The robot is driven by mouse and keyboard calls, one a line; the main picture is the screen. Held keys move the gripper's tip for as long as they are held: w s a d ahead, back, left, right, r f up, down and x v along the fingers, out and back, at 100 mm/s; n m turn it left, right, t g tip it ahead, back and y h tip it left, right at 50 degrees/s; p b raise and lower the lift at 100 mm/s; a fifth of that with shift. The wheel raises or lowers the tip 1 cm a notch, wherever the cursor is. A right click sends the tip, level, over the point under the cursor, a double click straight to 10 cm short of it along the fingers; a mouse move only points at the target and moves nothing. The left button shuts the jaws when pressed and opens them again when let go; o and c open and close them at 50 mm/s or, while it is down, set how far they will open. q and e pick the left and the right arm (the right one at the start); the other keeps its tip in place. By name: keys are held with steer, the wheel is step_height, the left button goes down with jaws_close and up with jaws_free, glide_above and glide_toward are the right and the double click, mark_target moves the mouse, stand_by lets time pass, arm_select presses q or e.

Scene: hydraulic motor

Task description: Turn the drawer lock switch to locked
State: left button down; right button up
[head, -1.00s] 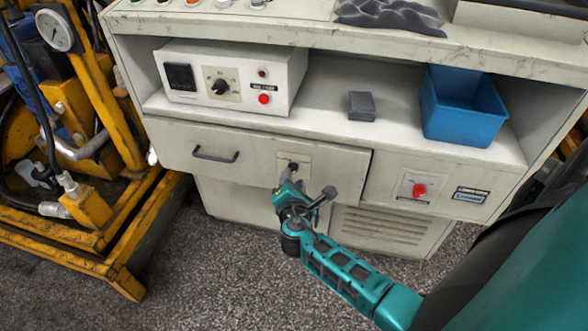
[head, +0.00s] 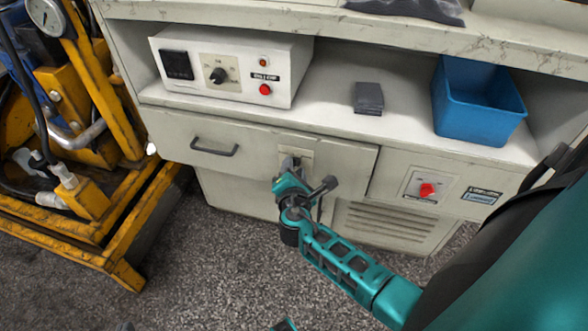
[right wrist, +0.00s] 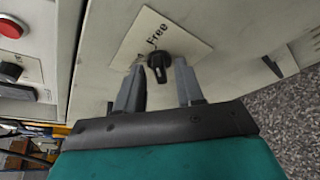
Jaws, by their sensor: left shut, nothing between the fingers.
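The drawer lock switch is a small black knob (right wrist: 160,66) on a pale plate marked "Free" in the right wrist view. In the head view its plate (head: 304,155) is on the right part of the drawer front (head: 260,155), and the knob is mostly hidden by my gripper. My right gripper (head: 291,166) is at the plate. In the right wrist view its fingers (right wrist: 160,75) are open on either side of the knob, with a gap on each side.
A drawer handle (head: 214,150) is left of the lock. A red switch (head: 427,190) sits on the panel to the right. A control box (head: 225,70), a dark block (head: 368,98) and a blue bin (head: 478,110) stand on the shelf. A yellow frame (head: 120,230) stands at left.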

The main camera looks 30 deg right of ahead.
jaws_close()
steer(key=shift+r, duration=0.1)
